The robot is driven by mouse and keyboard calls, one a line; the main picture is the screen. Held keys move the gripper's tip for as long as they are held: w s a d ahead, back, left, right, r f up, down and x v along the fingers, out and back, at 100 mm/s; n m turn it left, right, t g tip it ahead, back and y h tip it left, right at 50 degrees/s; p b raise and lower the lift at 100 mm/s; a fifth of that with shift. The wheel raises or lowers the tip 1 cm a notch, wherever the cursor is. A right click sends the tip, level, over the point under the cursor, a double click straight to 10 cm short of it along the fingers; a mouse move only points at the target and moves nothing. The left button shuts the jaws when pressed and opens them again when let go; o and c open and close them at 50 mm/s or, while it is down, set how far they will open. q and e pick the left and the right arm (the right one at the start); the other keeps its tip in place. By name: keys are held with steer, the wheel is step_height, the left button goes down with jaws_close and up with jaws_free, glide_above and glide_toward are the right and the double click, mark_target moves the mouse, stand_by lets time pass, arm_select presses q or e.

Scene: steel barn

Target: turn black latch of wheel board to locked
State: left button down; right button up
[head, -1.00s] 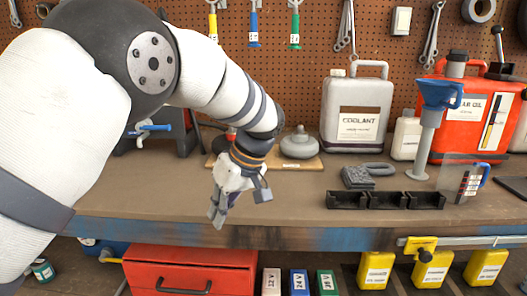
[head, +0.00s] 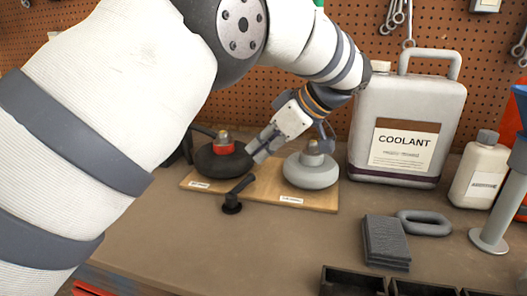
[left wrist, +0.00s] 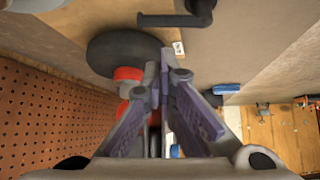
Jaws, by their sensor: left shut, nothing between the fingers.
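The wheel board (head: 262,187) is a wooden plank on the bench with a black wheel (head: 218,166) at left and a grey wheel (head: 311,172) at right. A black latch lever (head: 241,187) stands at its front edge, its arm slanting up to the right; it also shows at the top of the left wrist view (left wrist: 180,20). My left gripper (head: 256,153) is shut and empty between the wheels, behind the lever and apart from it. In the left wrist view its fingertips (left wrist: 165,68) are beside the black wheel (left wrist: 118,52). My right gripper is not in view.
A coolant jug (head: 404,128) stands close right of the board, with a small white bottle (head: 480,170) beyond. Bench space in front of the board is clear. A pegboard (head: 290,90) stands behind.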

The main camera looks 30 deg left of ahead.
mark_target(241, 190)
arm_select(q)
steer(key=x, duration=0.8)
steer(key=shift+s, duration=0.1)
steer(key=shift+a+f, duration=0.1)
steer(key=shift+f, duration=0.05)
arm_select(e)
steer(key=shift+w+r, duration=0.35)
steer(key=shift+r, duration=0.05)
